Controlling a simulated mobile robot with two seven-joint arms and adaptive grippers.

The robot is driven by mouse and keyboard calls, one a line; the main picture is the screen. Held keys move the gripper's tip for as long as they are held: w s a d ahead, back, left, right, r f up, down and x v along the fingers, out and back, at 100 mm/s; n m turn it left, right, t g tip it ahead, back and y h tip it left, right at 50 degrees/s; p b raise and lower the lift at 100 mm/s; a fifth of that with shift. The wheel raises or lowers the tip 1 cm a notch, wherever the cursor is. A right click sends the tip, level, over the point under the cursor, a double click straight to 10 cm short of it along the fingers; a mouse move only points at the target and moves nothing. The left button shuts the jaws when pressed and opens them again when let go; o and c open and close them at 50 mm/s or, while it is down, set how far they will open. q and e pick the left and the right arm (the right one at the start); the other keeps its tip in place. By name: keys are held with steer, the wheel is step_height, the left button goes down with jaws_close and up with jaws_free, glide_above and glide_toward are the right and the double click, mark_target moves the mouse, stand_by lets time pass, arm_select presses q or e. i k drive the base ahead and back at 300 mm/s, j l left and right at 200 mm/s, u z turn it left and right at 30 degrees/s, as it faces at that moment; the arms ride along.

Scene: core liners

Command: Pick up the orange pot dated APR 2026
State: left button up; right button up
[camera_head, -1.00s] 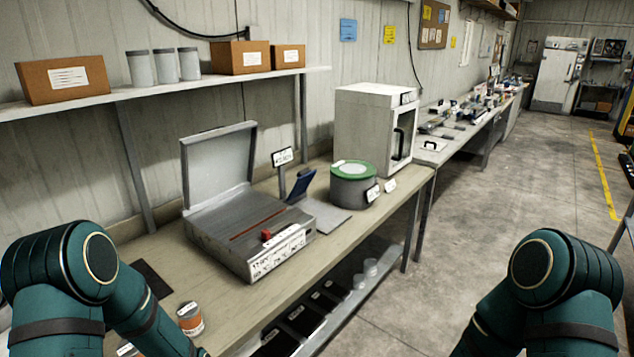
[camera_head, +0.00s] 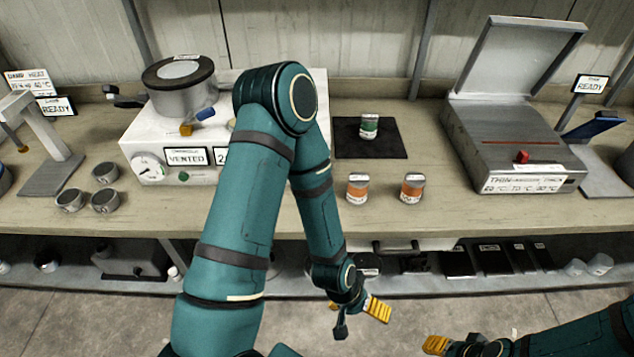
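Two small pots with orange bands stand upright on the bench near its front edge: the left orange pot (camera_head: 357,189) and the right orange pot (camera_head: 412,189). Their label dates are too small to read, so I cannot tell which says APR 2026. My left gripper (camera_head: 358,309) hangs in front of the bench, below the pots and apart from them. Its yellow-padded fingers look spread and hold nothing visible. My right gripper (camera_head: 440,346) is at the bottom edge, partly cut off, with one yellow pad showing; I cannot tell its opening.
A green-banded pot (camera_head: 369,127) stands on a black mat (camera_head: 396,150) behind. A white vacuum unit (camera_head: 150,150) is left, a grey lidded device (camera_head: 515,150) right. A shelf with dark trays (camera_head: 457,262) runs below the bench.

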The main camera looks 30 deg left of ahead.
mark_target(358, 184)
steer(key=u, duration=0.75)
